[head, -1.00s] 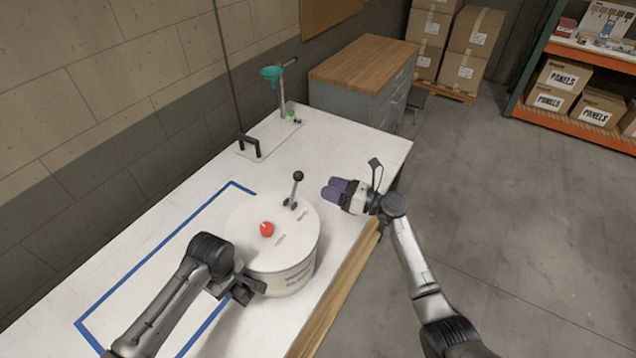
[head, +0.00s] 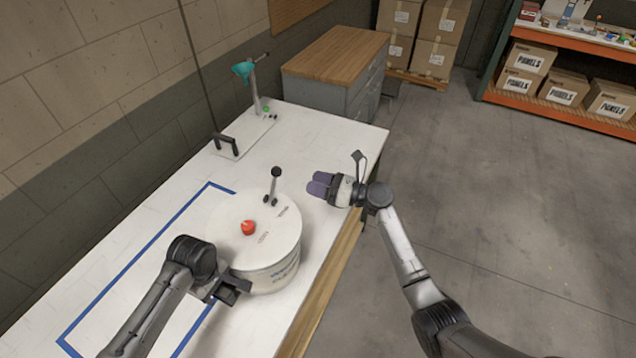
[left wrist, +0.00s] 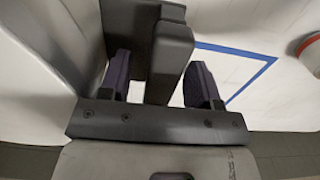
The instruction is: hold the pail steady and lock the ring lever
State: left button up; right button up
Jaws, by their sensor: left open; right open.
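A white pail (head: 268,272) stands upright near the front edge of the white bench, with a red cap (head: 248,227) on its lid. The ring lever (head: 275,185), with a black ball knob, sticks up from the far side of the lid. My left gripper (head: 232,288) is at the pail's near left side. In the left wrist view its open fingers (left wrist: 160,82) stand either side of a dark grey block (left wrist: 168,50) by the pale pail wall; contact is unclear. My right gripper (head: 318,185) is open and empty, right of the lever and apart from it.
Blue tape (head: 120,268) marks a rectangle on the bench around the pail's left. Behind stand a black handle (head: 226,143) on a plate and a post with a teal funnel (head: 243,70). A wood-topped cabinet (head: 335,55) is at the bench's far end. The floor at right is clear.

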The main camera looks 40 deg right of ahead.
pick_arm(q)
notch_tip(320, 180, up, 12)
dwell(0.6)
